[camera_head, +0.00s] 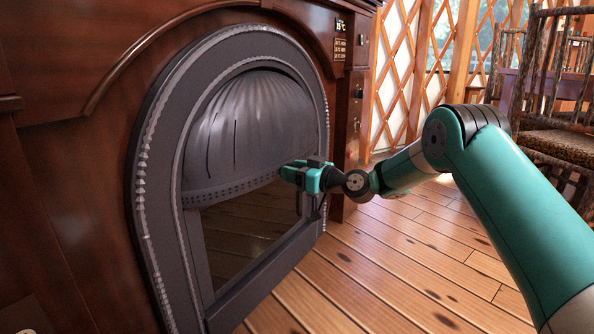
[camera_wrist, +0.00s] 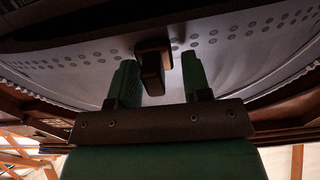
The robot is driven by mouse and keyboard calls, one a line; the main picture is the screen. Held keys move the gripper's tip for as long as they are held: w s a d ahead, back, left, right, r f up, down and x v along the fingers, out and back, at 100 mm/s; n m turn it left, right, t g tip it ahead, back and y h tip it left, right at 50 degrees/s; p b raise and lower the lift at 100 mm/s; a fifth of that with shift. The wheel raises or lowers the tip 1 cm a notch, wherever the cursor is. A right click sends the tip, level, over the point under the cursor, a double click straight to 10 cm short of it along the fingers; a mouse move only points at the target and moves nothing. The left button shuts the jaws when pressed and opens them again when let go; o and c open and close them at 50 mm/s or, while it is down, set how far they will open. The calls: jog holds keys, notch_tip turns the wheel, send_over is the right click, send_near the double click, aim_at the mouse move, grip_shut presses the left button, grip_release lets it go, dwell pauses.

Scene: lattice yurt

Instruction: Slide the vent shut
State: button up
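The likely vent is the perforated band (camera_head: 235,188) along the lower edge of a grey domed hood, inside an arched fireplace front. In the wrist view, rows of dark holes (camera_wrist: 205,42) show on its pale surface. A dark brown handle (camera_wrist: 153,66) sticks out from this band. My gripper (camera_head: 298,174) is at the right part of the hood's lower edge. In the wrist view, my gripper (camera_wrist: 158,82) is open, one green finger on each side of the handle, with visible gaps to both. I cannot tell how far the vent is open.
A dark arched metal frame (camera_head: 160,175) surrounds the hood, with a dark opening (camera_head: 238,235) below it. Dark wood panelling (camera_head: 70,190) encloses it. The plank floor (camera_head: 400,255) in front is clear. A wooden chair (camera_head: 560,140) stands at the right.

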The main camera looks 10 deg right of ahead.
jog(key=shift+s, duration=0.1)
jog(key=p+v, duration=0.3)
jog(key=v, duration=1.4)
jog(key=shift+d+r, duration=0.1)
jog(key=shift+r, duration=0.1)
